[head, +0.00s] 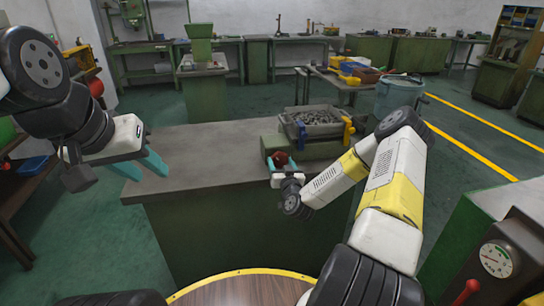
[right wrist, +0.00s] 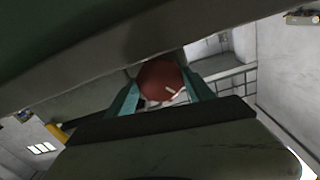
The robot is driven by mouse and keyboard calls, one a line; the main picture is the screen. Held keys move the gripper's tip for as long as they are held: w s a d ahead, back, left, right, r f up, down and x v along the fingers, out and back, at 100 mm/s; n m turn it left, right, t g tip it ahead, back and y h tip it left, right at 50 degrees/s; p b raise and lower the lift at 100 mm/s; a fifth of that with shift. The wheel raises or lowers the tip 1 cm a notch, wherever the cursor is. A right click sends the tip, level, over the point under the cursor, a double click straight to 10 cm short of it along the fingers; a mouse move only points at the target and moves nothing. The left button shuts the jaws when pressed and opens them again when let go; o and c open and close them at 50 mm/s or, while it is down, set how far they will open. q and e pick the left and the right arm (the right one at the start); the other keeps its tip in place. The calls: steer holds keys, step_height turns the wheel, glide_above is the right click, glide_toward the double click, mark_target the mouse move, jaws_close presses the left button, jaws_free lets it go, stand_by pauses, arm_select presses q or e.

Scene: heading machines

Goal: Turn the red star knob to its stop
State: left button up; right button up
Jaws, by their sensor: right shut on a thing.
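The red star knob (head: 280,158) is on the front of a green machine block (head: 318,150) on the grey-topped bench. In the right wrist view the knob (right wrist: 160,80) sits between the two teal fingers. My right gripper (head: 279,163) is shut on the knob, and its wrist and fingers hide part of it. A small pale mark shows on the knob's face in the wrist view. My left gripper (head: 148,166) is open and empty, its teal fingers apart over the left end of the bench, well away from the knob.
A green machine with a dial (head: 496,258) stands at right front. A round wooden top (head: 240,290) is at the bottom.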

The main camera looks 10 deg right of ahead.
steer(key=o, duration=1.4)
steer(key=shift+c, duration=0.2)
steer(key=s, duration=0.7)
steer(key=shift+s, duration=0.4)
steer(key=shift+d, duration=0.1)
